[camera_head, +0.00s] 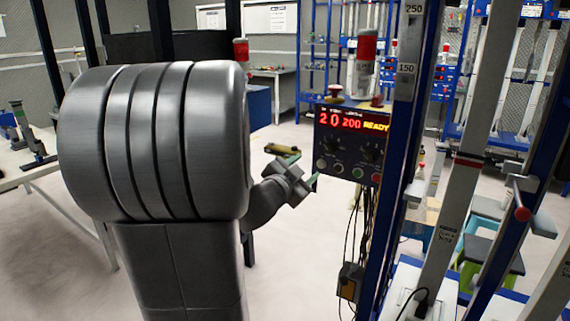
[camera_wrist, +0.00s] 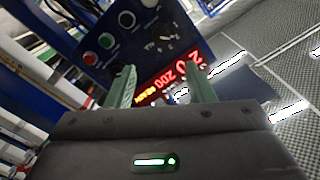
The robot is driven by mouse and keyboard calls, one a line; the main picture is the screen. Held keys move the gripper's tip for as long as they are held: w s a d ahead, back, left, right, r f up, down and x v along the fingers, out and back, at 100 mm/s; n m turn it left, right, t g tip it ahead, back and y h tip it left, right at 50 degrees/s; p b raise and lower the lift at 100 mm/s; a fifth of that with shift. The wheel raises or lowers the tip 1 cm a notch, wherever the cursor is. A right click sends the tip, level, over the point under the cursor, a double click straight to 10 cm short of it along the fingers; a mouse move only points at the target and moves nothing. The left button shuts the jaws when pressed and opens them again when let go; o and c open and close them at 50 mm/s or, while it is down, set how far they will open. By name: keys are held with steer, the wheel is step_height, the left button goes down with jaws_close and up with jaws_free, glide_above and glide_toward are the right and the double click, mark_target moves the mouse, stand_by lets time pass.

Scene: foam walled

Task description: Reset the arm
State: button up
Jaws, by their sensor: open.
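My gripper (camera_head: 313,181) is in the middle of the head view, at the end of my grey arm, which fills much of the left half. Its green fingers point right, toward the lower left of a dark control box (camera_head: 345,160). In the wrist view my gripper (camera_wrist: 161,84) has its two green fingers apart with nothing held between them. The control box (camera_wrist: 112,58) lies beyond the fingertips, tilted in that view, with a red and yellow lit display, knobs and red and green buttons. I cannot tell exactly how far the fingers are from it.
The box is beside a blue and grey upright frame (camera_head: 399,130) on the right, with cables hanging below. A red-topped beacon (camera_head: 366,50) stands above the box. A table (camera_head: 45,170) is at left, a blue cabinet (camera_head: 258,106) behind. Pale floor (camera_head: 310,250) is open in the middle.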

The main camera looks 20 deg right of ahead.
mark_target(328, 150)
steer(key=x, duration=1.3)
steer(key=shift+w+d+b, duration=0.2)
steer(key=shift+d+b, duration=0.1)
steer(key=shift+d, duration=0.05)
steer(key=shift+a, duration=0.1)
